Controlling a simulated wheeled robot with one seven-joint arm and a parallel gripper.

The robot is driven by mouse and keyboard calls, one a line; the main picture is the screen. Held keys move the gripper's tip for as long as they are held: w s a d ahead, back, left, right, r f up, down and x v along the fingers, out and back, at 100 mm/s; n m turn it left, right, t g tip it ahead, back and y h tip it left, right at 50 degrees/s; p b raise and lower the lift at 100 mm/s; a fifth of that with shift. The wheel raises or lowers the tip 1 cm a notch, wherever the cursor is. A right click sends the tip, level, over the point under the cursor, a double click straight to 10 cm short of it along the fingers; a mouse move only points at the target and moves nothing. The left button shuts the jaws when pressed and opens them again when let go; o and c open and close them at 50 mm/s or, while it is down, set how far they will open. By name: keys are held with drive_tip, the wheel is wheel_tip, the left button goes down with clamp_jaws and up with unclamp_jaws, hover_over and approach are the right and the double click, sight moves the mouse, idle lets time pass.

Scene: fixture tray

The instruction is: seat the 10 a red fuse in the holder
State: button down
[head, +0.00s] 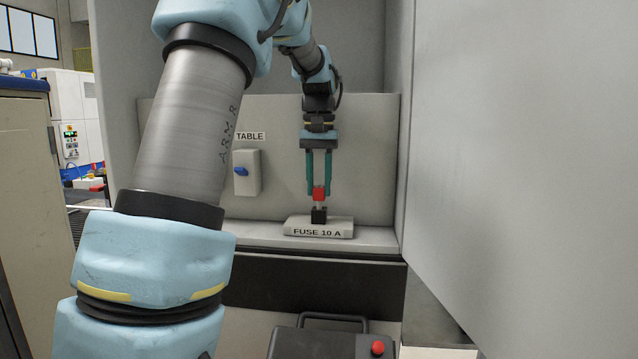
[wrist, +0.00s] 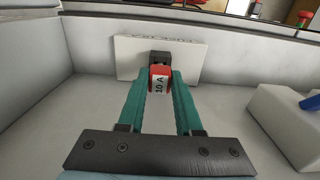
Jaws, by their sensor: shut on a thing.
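The red fuse (head: 319,193) is between the green fingertips of my gripper (head: 318,190), which is shut on it and points down. In the wrist view the fuse (wrist: 160,72) shows a white "10 A" label, with a finger on each side. The small black holder (head: 319,216) stands on a light block (head: 340,231) labelled "FUSE 10 A". The fuse is upright, directly above the holder in the head view, with a short pale part between the red and the black. I cannot tell whether that pale part enters the holder. The holder (wrist: 160,55) is partly hidden behind the fuse in the wrist view.
A pale box with a blue knob (head: 241,171), under a "TABLE" sign (head: 250,136), is on the back panel to the left. A large grey panel (head: 520,150) closes off the right. A dark case with a red button (head: 377,347) is below, in front. The shelf beside the block is clear.

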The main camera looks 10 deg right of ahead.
sight(319, 187)
drive_tip(key=shift+f+b, duration=0.5)
drive_tip(key=shift+f, duration=0.45)
drive_tip(key=c, duration=0.5)
unclamp_jaws()
drive_tip(key=shift+r, duration=0.15)
wheel_tip(319, 187, up, 10)
drive_tip(key=shift+r+b, duration=0.25)
drive_tip(key=shift+b, duration=0.55)
